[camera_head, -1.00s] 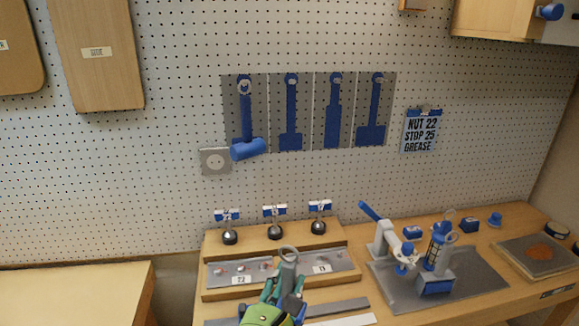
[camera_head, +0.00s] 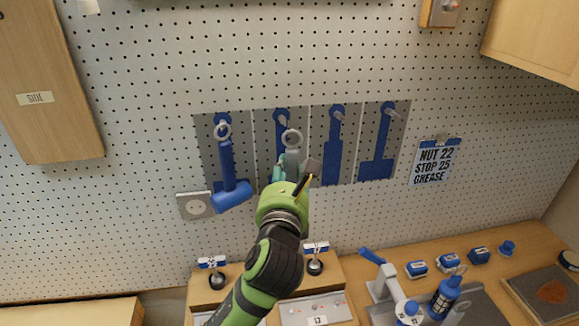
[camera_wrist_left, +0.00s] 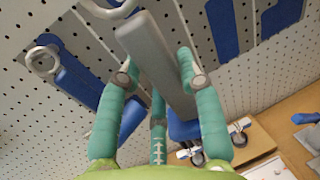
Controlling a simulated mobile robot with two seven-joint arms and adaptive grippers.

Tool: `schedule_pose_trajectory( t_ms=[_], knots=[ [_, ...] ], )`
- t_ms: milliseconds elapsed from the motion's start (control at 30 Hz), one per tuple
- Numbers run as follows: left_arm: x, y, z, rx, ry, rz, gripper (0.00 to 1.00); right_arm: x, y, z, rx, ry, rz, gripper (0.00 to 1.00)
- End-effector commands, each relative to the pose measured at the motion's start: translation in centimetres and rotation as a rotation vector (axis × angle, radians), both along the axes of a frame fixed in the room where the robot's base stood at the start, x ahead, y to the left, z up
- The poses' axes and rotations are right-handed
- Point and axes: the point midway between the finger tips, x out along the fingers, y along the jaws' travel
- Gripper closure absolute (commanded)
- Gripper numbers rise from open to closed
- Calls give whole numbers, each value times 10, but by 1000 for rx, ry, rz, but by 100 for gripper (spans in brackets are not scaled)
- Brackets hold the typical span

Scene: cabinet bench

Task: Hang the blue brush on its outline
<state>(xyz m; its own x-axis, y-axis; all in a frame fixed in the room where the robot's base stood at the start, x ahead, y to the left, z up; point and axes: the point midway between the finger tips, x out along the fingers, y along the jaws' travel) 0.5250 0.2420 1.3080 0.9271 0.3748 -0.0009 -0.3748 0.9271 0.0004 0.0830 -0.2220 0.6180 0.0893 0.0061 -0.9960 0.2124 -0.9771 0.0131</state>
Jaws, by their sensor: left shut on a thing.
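The blue brush (camera_wrist_left: 185,129) hangs in my left gripper (camera_wrist_left: 160,75), which is shut on its grey handle. The handle's ring (camera_head: 291,139) points up; the blue head is below the fingers and mostly hidden. My left gripper (camera_head: 291,172) is in front of the second panel from the left. That panel's blue outline (camera_head: 282,122) is partly covered by the ring and gripper. The third outline (camera_head: 334,145) and fourth outline (camera_head: 380,140) are bare, with hooks at their tops. I cannot tell whether the brush touches the board. My right gripper is not in view.
A blue hammer (camera_head: 228,175) hangs on the leftmost panel, close to my gripper's left. A note (camera_head: 436,160) is at the right. The bench holds a wooden stand (camera_head: 335,271) and a blue-handled press (camera_head: 384,280).

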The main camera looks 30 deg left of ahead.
Motion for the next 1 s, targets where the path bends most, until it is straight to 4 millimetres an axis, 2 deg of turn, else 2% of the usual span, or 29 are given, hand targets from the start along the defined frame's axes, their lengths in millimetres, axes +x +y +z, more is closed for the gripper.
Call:
schedule_pose_trajectory(
  t_ms=[200, 600, 1000],
  knots=[
    [10, 8, -2, 2, -5, 1, 100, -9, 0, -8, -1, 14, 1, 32],
    [29, 23, -4, 2, -4, 2, 100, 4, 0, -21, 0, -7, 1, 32],
    [48, 37, -6, 1, -5, 1, 100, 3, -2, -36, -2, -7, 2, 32]
  ],
)
